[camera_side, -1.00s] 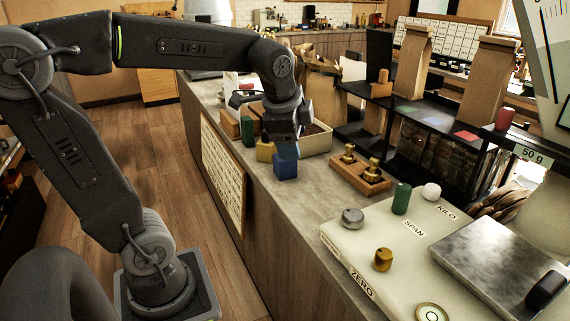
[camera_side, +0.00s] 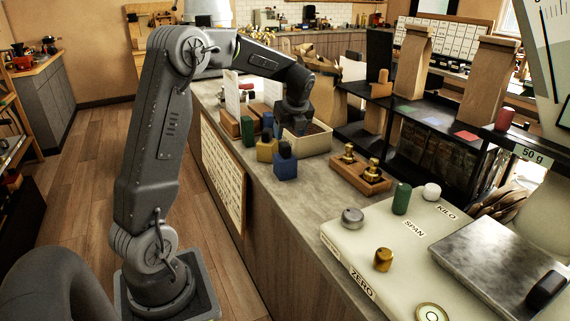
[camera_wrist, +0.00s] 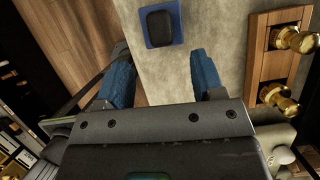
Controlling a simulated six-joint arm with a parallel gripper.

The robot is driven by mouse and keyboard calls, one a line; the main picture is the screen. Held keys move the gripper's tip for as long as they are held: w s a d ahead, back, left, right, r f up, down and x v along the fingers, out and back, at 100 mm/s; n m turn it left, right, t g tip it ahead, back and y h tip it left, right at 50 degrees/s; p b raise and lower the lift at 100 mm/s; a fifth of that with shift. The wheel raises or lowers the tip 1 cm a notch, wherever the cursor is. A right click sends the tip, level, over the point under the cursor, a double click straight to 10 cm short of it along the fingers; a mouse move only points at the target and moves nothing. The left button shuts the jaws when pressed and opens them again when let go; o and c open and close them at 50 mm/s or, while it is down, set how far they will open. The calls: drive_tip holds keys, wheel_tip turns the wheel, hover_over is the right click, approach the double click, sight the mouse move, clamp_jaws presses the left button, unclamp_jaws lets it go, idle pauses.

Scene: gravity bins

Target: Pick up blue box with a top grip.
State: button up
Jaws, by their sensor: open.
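The blue box (camera_side: 285,167) stands upright on the grey counter near its front edge, with a black knob-like piece on top. In the wrist view the blue box (camera_wrist: 176,31) is at the top of the picture, seen from above, beyond my fingertips and not between them. My gripper (camera_side: 297,127) is behind and slightly above it in the side view, apart from it. In the wrist view my gripper (camera_wrist: 163,68) shows two blue fingers spread wide with nothing between them.
A yellow box (camera_side: 266,150) stands just left of the blue box, and a green one (camera_side: 247,131) beyond that. A wooden block with brass weights (camera_side: 360,174) lies to the right. Counter in front is clear.

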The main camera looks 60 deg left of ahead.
sight(285, 144)
drive_tip(key=x, duration=0.7)
drive_tip(key=shift+w+a+f, duration=0.1)
drive_tip(key=shift+a+f, duration=0.05)
drive_tip(key=shift+a, duration=0.25)
clamp_jaws()
